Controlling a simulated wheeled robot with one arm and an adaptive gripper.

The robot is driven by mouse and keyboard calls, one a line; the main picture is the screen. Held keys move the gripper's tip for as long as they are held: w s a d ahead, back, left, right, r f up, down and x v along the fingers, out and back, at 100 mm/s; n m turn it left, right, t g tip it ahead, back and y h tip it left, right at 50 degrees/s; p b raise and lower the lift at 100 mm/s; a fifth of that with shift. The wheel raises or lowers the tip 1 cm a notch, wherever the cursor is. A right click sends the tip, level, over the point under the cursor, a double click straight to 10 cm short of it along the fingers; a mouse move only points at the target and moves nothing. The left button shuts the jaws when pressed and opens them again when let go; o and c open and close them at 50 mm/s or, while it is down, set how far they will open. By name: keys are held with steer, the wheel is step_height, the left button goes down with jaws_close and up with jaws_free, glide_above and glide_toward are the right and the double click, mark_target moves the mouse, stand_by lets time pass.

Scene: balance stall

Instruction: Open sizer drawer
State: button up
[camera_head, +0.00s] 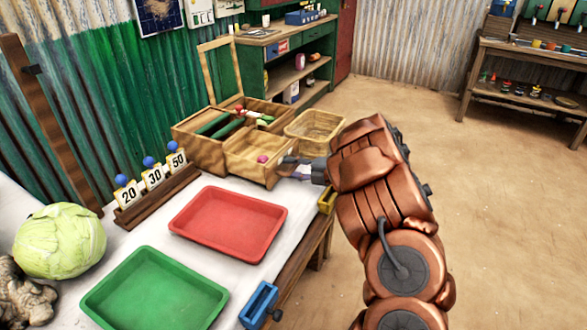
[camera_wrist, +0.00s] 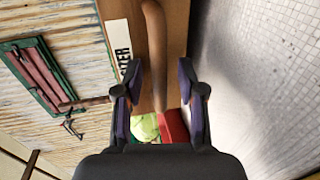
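The wooden sizer box (camera_head: 196,148) stands at the far end of the white table. A wooden drawer (camera_head: 262,176) juts out from its front, its open top showing a pink round item (camera_head: 262,159). In the wrist view, the wooden front (camera_wrist: 175,25) carries a partly hidden label (camera_wrist: 119,48) ending in "ZER". A brown bar handle (camera_wrist: 154,55) runs across this front. My gripper (camera_head: 290,168) is at the drawer's front. In the wrist view, its fingers (camera_wrist: 160,75) are spread, with the handle between them and a gap visible on the right side.
A wicker basket (camera_head: 317,124) stands right beside the drawer. A red tray (camera_head: 228,222), a green tray (camera_head: 155,290), number cards (camera_head: 153,177) and a cabbage (camera_head: 59,241) are on the table. A blue container (camera_head: 258,305) is at the table's edge. Open floor lies to the right.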

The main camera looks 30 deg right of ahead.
steer(key=v, duration=1.2)
stand_by(0.6)
